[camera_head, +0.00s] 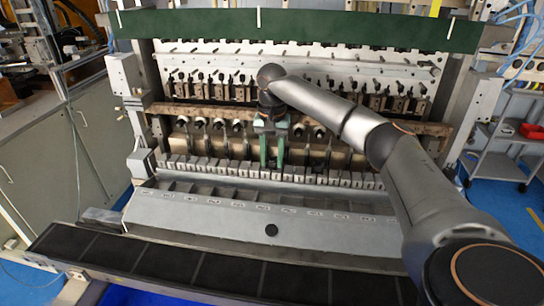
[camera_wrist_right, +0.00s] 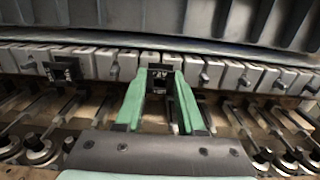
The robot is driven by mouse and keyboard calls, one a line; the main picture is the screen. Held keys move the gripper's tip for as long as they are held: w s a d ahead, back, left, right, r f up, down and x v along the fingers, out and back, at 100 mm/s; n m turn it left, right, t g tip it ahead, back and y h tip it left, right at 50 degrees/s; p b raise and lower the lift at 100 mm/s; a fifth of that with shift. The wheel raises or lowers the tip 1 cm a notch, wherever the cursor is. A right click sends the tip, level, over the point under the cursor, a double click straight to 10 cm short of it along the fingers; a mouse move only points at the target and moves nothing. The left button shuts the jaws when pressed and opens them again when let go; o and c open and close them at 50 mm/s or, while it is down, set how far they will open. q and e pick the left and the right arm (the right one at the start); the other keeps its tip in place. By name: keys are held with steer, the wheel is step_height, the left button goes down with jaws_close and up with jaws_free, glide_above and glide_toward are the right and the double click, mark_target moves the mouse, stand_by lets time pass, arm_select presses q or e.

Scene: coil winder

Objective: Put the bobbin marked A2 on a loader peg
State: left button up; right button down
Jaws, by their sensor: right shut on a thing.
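My right gripper (camera_head: 272,160) reaches down from the right into the middle of the coil winder, its two green fingers just behind a row of grey blocks (camera_head: 205,168). In the right wrist view the green fingers (camera_wrist_right: 159,82) are shut on a small dark piece, the A2 bobbin (camera_wrist_right: 160,78), whose black face has pale marks that look like an upside-down A2. It is at the row of blocks; whether it touches a peg I cannot tell. Short dark pegs (camera_wrist_right: 114,71) stick out of neighbouring blocks. My left gripper is not in view.
A second black marked piece (camera_wrist_right: 63,72) sits at the block row, left of the fingers. Spindles and rods (camera_wrist_right: 35,145) crowd the space behind the blocks. A sloped grey tray (camera_head: 200,212) and a black mat (camera_head: 180,268) lie in front.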

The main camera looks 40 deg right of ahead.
steer(key=shift+c, duration=2.2)
jaws_free()
